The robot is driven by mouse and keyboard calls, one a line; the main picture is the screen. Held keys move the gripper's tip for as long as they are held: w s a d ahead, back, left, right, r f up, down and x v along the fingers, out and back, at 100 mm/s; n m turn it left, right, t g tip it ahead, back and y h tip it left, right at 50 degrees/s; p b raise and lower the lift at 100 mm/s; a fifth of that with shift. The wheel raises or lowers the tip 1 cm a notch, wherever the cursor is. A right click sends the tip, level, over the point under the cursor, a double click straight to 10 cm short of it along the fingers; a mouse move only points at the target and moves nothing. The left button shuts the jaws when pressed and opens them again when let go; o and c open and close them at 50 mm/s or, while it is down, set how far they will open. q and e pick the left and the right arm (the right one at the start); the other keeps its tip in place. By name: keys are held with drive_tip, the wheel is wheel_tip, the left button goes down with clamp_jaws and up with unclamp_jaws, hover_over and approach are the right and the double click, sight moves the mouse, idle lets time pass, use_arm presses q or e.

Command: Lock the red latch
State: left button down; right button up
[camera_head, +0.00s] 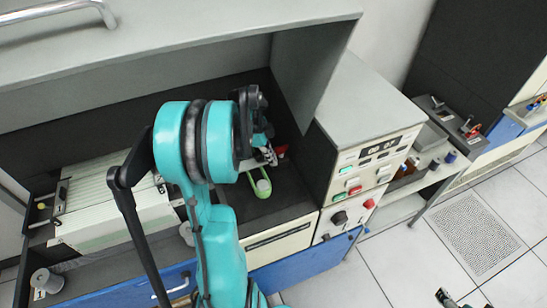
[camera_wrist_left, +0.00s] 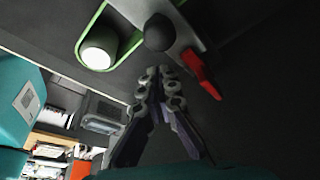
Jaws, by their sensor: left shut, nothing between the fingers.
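The red latch (camera_wrist_left: 202,75) shows in the left wrist view as a red lever beside a grey metal strip with a dark round knob (camera_wrist_left: 158,33). In the head view only a small bit of red (camera_head: 280,152) shows beside my left gripper (camera_head: 266,152); the arm and gripper hide much around it. My left gripper is shut and empty. In the wrist view its fingertips (camera_wrist_left: 160,74) are just below the knob and left of the red lever, with a visible gap to the lever. A dark part at the head view's lower right edge may be my right gripper, but this is unclear.
A green-rimmed loop with a pale round button (camera_head: 263,186) lies on the dark surface near the gripper. A control box with buttons (camera_head: 372,165) stands to the right, and a ribbed pale unit (camera_head: 105,195) to the left.

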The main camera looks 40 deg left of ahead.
use_arm(q)
drive_tip(key=v, duration=1.2)
drive_tip(key=shift+f, duration=0.1)
idle(0.4)
use_arm(e)
wheel_tip(320, 180, down, 14)
drive_tip(key=b, duration=1.4)
use_arm(q)
drive_tip(key=s+d+f+n+t+y, duration=0.1)
drive_tip(key=d+f+n, duration=0.4)
drive_tip(key=d, duration=1)
drive_tip(key=s+d+f+n+t+y, duration=0.2)
drive_tip(key=s+d+f+n+t, duration=0.1)
drive_tip(key=d+f, duration=0.8)
drive_tip(key=d+n+t, duration=0.1)
drive_tip(key=d+n, duration=0.1)
drive_tip(key=d, duration=0.1)
drive_tip(key=shift+s+d+f+n, duration=0.15)
drive_tip(key=shift+d+f+n, duration=0.2)
drive_tip(key=shift+d+n, duration=0.05)
use_arm(e)
drive_tip(key=shift+c, duration=0.3)
